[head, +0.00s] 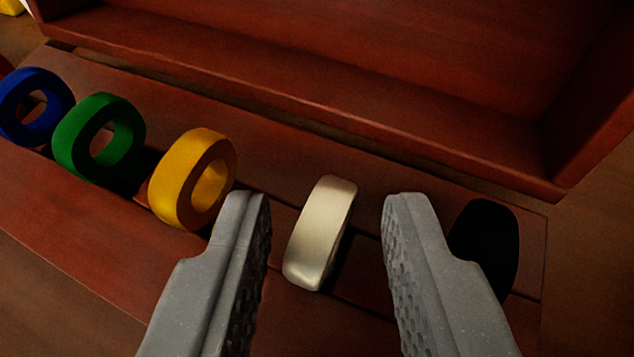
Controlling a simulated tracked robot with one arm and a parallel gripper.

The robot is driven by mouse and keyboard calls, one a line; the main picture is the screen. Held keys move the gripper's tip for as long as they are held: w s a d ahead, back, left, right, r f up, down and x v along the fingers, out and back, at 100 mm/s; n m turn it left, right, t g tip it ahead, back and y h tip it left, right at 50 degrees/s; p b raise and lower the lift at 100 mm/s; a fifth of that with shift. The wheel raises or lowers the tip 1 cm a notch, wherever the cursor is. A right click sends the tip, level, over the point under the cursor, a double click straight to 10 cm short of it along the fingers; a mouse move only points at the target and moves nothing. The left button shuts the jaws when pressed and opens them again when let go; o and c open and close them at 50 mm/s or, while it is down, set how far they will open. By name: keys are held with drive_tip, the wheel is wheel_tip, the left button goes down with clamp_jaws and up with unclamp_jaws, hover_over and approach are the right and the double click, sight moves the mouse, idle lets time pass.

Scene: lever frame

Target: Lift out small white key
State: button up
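The small white key (320,234) looks like a cream-white rounded ring seen nearly edge-on. It stands in a slot of the reddish-brown wooden frame (90,215), leaning a little to the right at its top. My gripper (326,205) is open, with one grey finger to the left of the white key and the other to its right. There is a visible gap on both sides, and neither finger appears to touch it. The lower end of the key meets the wood, and any part inside the slot is hidden.
Yellow (193,180), green (98,143) and blue (36,107) rings stand in a row to the left, the yellow one close to my left finger. A dark oval (485,246) is at right, partly behind my right finger. A raised wooden tray (330,115) lies behind.

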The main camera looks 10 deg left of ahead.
drive_tip(key=x, duration=0.2)
drive_tip(key=shift+w+f, duration=0.2)
drive_tip(key=shift+f, duration=0.05)
drive_tip(key=shift+r, duration=0.1)
clamp_jaws()
